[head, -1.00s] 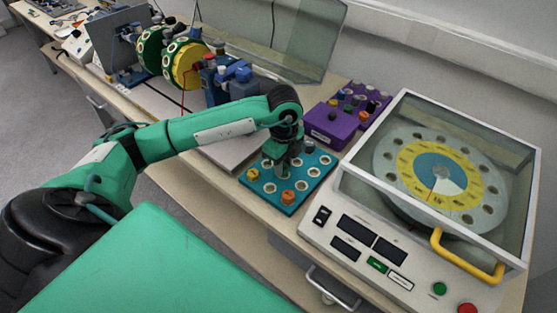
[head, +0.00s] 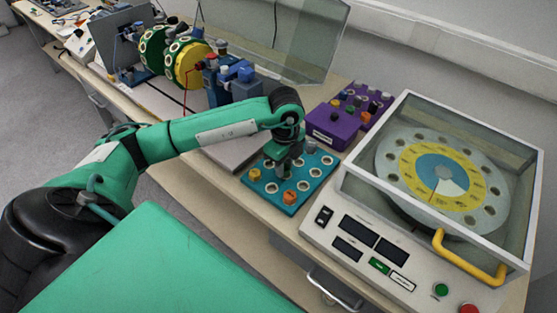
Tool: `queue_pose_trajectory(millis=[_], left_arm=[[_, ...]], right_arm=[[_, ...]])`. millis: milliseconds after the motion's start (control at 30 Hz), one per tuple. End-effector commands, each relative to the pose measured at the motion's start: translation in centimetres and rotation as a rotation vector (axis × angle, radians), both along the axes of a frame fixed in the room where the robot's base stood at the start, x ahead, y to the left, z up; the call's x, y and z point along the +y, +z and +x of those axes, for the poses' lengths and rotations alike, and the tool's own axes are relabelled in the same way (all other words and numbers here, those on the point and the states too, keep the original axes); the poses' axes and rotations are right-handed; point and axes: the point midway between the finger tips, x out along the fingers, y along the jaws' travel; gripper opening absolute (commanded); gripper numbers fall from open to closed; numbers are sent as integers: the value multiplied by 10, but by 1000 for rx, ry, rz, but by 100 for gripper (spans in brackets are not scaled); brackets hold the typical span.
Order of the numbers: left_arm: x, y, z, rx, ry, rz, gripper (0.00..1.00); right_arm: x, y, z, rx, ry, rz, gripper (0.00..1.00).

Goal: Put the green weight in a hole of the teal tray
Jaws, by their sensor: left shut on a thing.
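The teal tray (head: 274,202) lies on the bench at the centre, with several round white-rimmed holes. A yellow weight (head: 255,174) and an orange weight (head: 289,197) sit in its front holes, and a grey weight (head: 311,147) sits at its back. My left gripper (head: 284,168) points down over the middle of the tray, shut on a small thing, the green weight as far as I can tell. The fingers largely hide it, and I cannot tell whether it touches a hole. My right gripper is not in view.
A purple rack (head: 325,138) with several weights and knobs stands behind the tray. A clear-lidded machine (head: 330,233) with a dial and yellow handle (head: 468,258) stands close on the right. Blue apparatus with a green-and-yellow drum (head: 188,65) is at the back left.

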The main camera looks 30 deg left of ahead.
Motion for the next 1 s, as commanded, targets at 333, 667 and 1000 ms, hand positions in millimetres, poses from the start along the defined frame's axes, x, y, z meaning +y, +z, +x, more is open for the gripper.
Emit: queue_pose_trajectory(millis=[333,667,1000], left_arm=[[0,-7,0,-2,1,1,6],[0,-6,0,-2,0,0,37],[0,-7,1,-2,0,0,52]], right_arm=[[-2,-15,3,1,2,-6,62],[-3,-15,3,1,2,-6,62],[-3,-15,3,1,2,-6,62]])
